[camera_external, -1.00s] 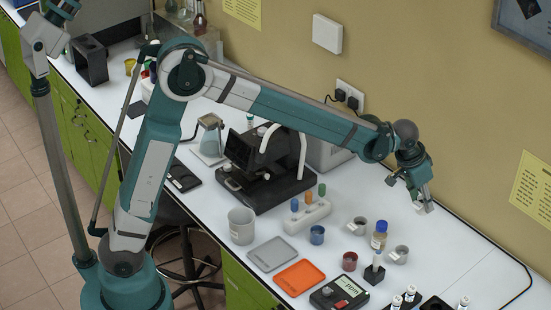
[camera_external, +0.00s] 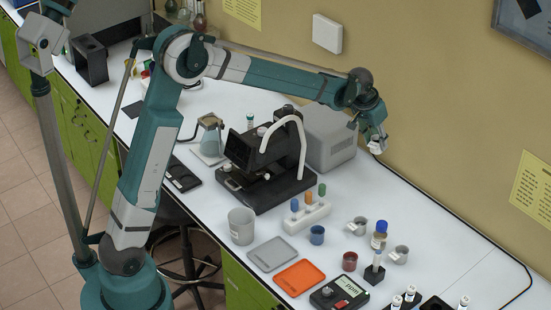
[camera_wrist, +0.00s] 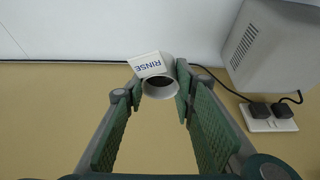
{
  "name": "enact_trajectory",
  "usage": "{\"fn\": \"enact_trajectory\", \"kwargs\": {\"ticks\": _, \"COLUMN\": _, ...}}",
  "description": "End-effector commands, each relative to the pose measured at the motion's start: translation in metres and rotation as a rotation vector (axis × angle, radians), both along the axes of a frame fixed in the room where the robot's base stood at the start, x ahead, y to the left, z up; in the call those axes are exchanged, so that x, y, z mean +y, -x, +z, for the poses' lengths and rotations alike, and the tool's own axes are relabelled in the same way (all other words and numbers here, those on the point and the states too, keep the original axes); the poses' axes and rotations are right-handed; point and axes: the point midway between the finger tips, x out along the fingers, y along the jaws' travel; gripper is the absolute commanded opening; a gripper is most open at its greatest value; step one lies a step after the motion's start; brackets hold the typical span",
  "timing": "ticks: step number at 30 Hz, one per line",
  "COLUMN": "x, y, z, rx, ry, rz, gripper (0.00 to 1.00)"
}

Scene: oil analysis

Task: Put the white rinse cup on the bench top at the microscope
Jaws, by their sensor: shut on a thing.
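The white rinse cup (camera_wrist: 160,88) with its "RINSE" label (camera_wrist: 148,65) is between the fingers of my gripper (camera_wrist: 160,96) in the wrist view. My gripper is shut on it. In the external view my gripper (camera_external: 375,145) holds the cup (camera_external: 375,147) up near the back wall, to the right of the grey box. The microscope (camera_external: 265,165) is black with white curved tubes and stands on the white bench top (camera_external: 400,220), left of my gripper.
A grey box (camera_external: 328,138) stands behind the microscope, below wall plugs (camera_wrist: 268,110). A vial rack (camera_external: 307,214), blue cup (camera_external: 317,235), steel cups (camera_external: 357,226), grey tray (camera_external: 271,253) and orange tray (camera_external: 300,278) stand in front. Bench right of the grey box is clear.

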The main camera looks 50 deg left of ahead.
Motion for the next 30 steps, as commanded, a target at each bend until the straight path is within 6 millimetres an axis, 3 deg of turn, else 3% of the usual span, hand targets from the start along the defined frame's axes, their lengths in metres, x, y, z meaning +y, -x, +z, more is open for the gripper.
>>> {"fn": "enact_trajectory", "kwargs": {"ticks": 3, "x": 0.042, "y": -0.005, "z": 0.0, "rx": 0.0, "ry": 0.0, "rz": 0.042, "gripper": 0.15}}
{"fn": "enact_trajectory", "kwargs": {"ticks": 14, "x": 0.163, "y": -0.01, "z": 0.0, "rx": 0.0, "ry": 0.0, "rz": 0.162, "gripper": 0.15}}
{"fn": "enact_trajectory", "kwargs": {"ticks": 30, "x": 0.345, "y": 0.013, "z": 0.0, "rx": 0.0, "ry": 0.0, "rz": 0.343, "gripper": 0.15}}
